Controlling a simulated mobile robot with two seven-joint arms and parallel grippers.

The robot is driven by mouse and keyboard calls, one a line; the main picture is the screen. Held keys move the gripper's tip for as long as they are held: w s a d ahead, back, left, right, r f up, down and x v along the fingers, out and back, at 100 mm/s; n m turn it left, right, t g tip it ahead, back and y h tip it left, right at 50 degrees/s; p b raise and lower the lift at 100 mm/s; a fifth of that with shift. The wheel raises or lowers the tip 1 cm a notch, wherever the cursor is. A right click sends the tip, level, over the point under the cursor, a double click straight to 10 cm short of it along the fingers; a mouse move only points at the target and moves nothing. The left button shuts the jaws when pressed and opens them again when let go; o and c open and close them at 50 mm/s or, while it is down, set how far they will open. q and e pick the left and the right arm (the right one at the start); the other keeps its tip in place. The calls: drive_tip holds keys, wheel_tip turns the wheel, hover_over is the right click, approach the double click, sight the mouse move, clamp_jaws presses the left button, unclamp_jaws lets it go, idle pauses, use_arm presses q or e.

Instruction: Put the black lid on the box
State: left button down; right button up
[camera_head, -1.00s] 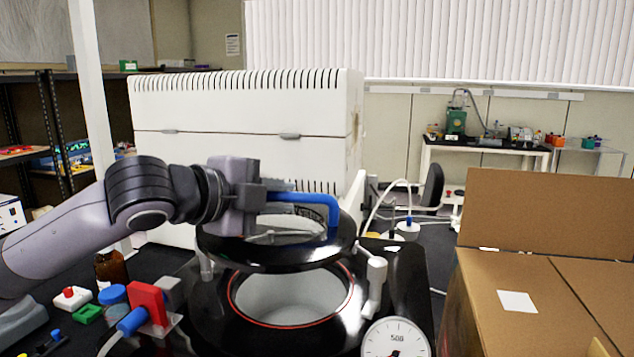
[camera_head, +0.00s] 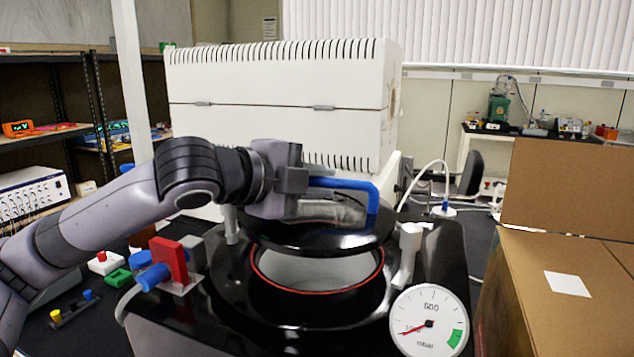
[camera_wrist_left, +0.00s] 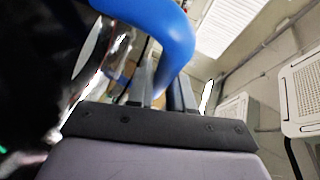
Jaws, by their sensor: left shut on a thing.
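The black lid (camera_head: 282,240) is a round disc with a blue bar handle (camera_head: 345,184), hanging nearly level above a round, red-rimmed opening (camera_head: 275,285) in a black top. A gap shows between lid and opening, and the lid hides the far part of the rim. My left gripper (camera_head: 302,183) is shut on the blue handle. In the left wrist view the handle (camera_wrist_left: 172,35) passes between the grey fingers (camera_wrist_left: 164,92). An open cardboard box (camera_head: 525,290) stands at the right. My right gripper is not in view.
A dial gauge (camera_head: 430,320) stands at the front right of the opening, near a white clamp-like post (camera_head: 407,255). A red and blue valve (camera_head: 170,260) is at the left. A large white machine (camera_head: 280,110) stands behind.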

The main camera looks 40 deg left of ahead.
sight(306, 211)
use_arm(q)
drive_tip(key=shift+f+b, duration=1.4)
drive_tip(key=shift+f, duration=0.15)
drive_tip(key=shift+f+b, duration=0.45)
drive_tip(key=shift+f, duration=0.25)
drive_tip(key=shift+d+p, duration=0.1)
drive_tip(key=shift+p, duration=0.25)
drive_tip(key=shift+f+b, duration=0.4)
drive_tip(key=shift+f, duration=0.4)
drive_tip(key=c, duration=0.9)
unclamp_jaws()
drive_tip(key=shift+f, duration=0.15)
drive_tip(key=shift+s, duration=0.1)
